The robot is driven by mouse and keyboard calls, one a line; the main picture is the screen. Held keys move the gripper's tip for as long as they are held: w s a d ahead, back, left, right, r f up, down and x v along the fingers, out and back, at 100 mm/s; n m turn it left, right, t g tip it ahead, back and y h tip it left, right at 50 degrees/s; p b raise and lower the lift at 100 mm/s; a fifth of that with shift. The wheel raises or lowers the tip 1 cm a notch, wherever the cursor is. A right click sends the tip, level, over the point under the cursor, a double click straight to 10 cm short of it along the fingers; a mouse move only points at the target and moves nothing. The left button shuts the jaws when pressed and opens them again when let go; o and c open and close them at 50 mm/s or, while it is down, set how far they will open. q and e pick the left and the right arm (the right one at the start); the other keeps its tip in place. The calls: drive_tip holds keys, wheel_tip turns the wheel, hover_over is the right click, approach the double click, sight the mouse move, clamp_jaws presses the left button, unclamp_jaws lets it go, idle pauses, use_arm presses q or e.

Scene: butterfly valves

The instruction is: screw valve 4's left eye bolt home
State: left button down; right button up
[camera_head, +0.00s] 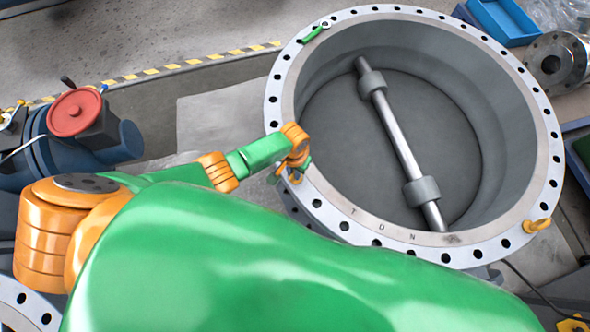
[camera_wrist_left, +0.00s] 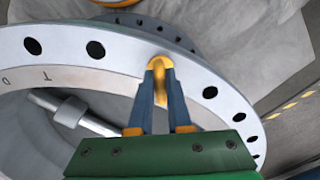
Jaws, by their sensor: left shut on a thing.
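The large grey butterfly valve (camera_head: 400,239) lies with its holed flange ring facing up, a shaft crossing its bore. The left eye bolt (camera_wrist_left: 160,67) is yellow-orange and stands at the flange (camera_wrist_left: 118,48) in the left wrist view. My left gripper (camera_wrist_left: 160,80) is shut on it, one blue-grey finger on each side. In the head view my left gripper (camera_head: 297,172) is at the left rim of the flange, and the bolt there is mostly hidden. The bolt's thread and seating are hidden. My right gripper is not in view.
Another yellow eye bolt (camera_head: 537,225) is on the flange's right side. A green-handled tool (camera_head: 317,32) lies on the far left of the flange. A blue valve with a red handwheel (camera_head: 75,113) stands at the left. Blue bins (camera_head: 504,20) stand at the upper right.

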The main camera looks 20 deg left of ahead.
use_arm(q)
drive_tip(key=m, duration=0.6)
drive_tip(key=shift+a, duration=0.25)
drive_tip(key=m, duration=0.5)
drive_tip(key=shift+w+a+m, duration=0.15)
drive_tip(key=shift+w+m, duration=0.1)
drive_tip(key=shift+m, duration=0.15)
drive_tip(key=m, duration=0.3)
drive_tip(key=m+b, duration=0.1)
drive_tip(key=m, duration=0.1)
drive_tip(key=shift+w+f, duration=0.1)
drive_tip(key=shift+w, duration=0.15)
drive_tip(key=m+b, duration=0.1)
drive_tip(key=m, duration=0.5)
drive_tip(key=shift+w, duration=0.2)
drive_tip(key=c, duration=0.8)
unclamp_jaws()
drive_tip(key=shift+c, duration=0.2)
